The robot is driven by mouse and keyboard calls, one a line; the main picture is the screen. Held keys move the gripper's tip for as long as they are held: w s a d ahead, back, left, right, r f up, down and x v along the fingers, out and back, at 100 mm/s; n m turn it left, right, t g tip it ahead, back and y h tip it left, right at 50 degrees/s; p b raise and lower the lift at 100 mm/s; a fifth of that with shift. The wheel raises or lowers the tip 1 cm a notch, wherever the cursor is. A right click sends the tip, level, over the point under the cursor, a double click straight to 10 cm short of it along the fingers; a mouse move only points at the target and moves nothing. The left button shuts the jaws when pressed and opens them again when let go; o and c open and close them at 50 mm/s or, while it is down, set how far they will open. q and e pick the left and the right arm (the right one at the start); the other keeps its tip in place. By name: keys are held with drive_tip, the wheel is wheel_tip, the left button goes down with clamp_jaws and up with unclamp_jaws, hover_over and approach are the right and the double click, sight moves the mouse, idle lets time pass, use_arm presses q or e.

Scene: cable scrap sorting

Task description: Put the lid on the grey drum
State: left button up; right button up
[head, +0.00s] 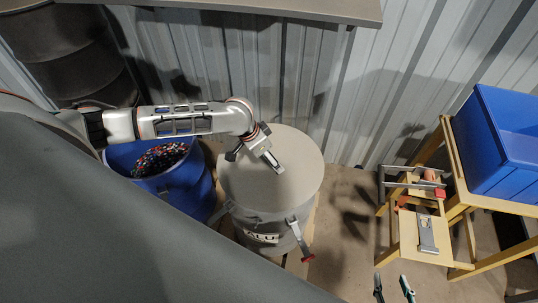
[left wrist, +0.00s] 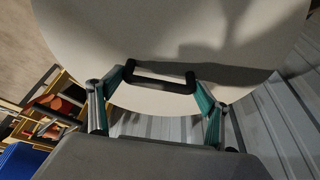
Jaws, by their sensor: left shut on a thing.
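The grey drum (head: 268,222), with a partly visible "ALU" label, stands on the floor in the middle of the head view. The round pale grey lid (head: 298,178) covers its top; I cannot tell whether it is seated on the rim or just above it. The lid also fills the upper left wrist view (left wrist: 210,25). My left gripper (head: 274,164) is shut on the lid's black handle (left wrist: 160,80), a green-padded finger at each end. My right gripper (head: 393,288) is open and empty at the bottom, away from the drum.
A blue drum (head: 205,190) with coloured scrap stands left of the grey drum. A latch lever with a red end (head: 308,258) hangs at the grey drum's front. At right is a yellow stand (head: 413,235) with tools and a blue bin (head: 490,150). A corrugated wall (head: 345,110) is behind.

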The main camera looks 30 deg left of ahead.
use_arm(q)
drive_tip(key=shift+w+r, duration=0.1)
drive_tip(key=shift+p, duration=0.35)
drive_tip(key=shift+p, duration=0.3)
idle(0.3)
idle(0.4)
drive_tip(key=o, duration=2.2)
drive_tip(key=shift+c, duration=0.2)
